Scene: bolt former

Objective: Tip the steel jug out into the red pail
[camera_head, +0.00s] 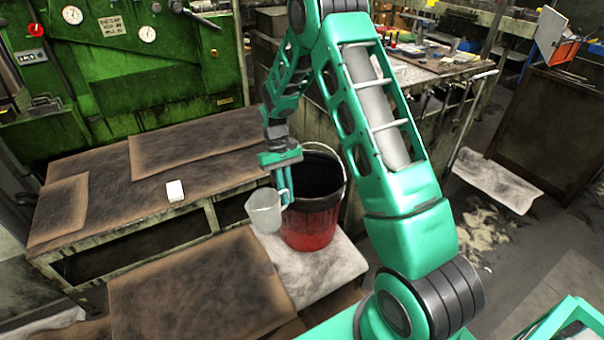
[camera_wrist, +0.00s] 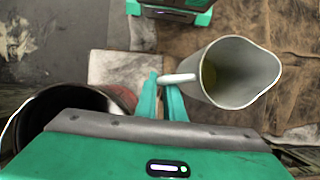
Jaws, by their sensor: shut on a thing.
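The steel jug (camera_head: 264,212) is pale grey and stands close to upright at the left side of the red pail (camera_head: 309,228). My gripper (camera_head: 285,185) is shut on the jug's handle, with the jug to its left. In the wrist view my fingertips (camera_wrist: 165,95) pinch the handle, and the jug (camera_wrist: 236,72) shows its open mouth, with a dull yellowish-brown patch inside. The pail has a dark inside and a raised wire handle; in the wrist view its rim (camera_wrist: 122,98) shows at the lower left, partly hidden by my gripper.
The pail stands on a whitish board (camera_head: 306,270). A low bench with brown mats (camera_head: 195,290) lies to the left, with a small white block (camera_head: 175,190) on it. A green machine (camera_head: 130,75) stands behind. A cluttered workbench (camera_head: 445,65) is at the back right.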

